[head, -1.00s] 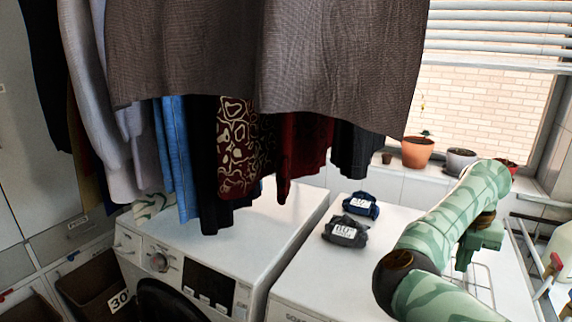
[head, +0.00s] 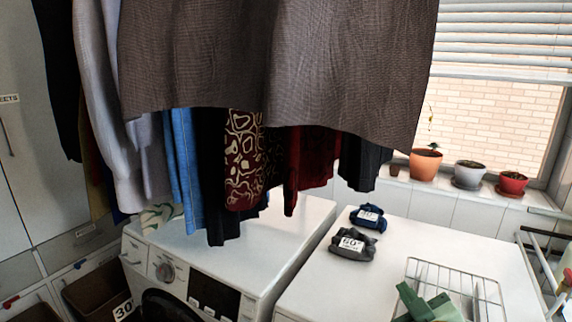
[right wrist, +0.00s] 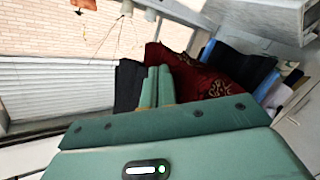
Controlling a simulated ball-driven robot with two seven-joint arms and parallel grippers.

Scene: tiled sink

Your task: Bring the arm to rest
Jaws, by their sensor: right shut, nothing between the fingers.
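My right gripper (head: 428,304) shows in green at the bottom edge of the head view, low over the right-hand white machine and in front of the wire rack. In the right wrist view its two green fingers (right wrist: 156,88) stand side by side, shut, with nothing between them. Most of the right arm is outside the head view. My left arm and gripper are not in view.
Dark hanging clothes (head: 270,60) fill the upper middle. A grey bundle (head: 353,250) and a blue bundle (head: 366,222) lie on the right-hand machine (head: 325,285), beside the wire rack (head: 458,278). Flowerpots (head: 425,165) stand on the windowsill. A washing machine (head: 270,235) stands left.

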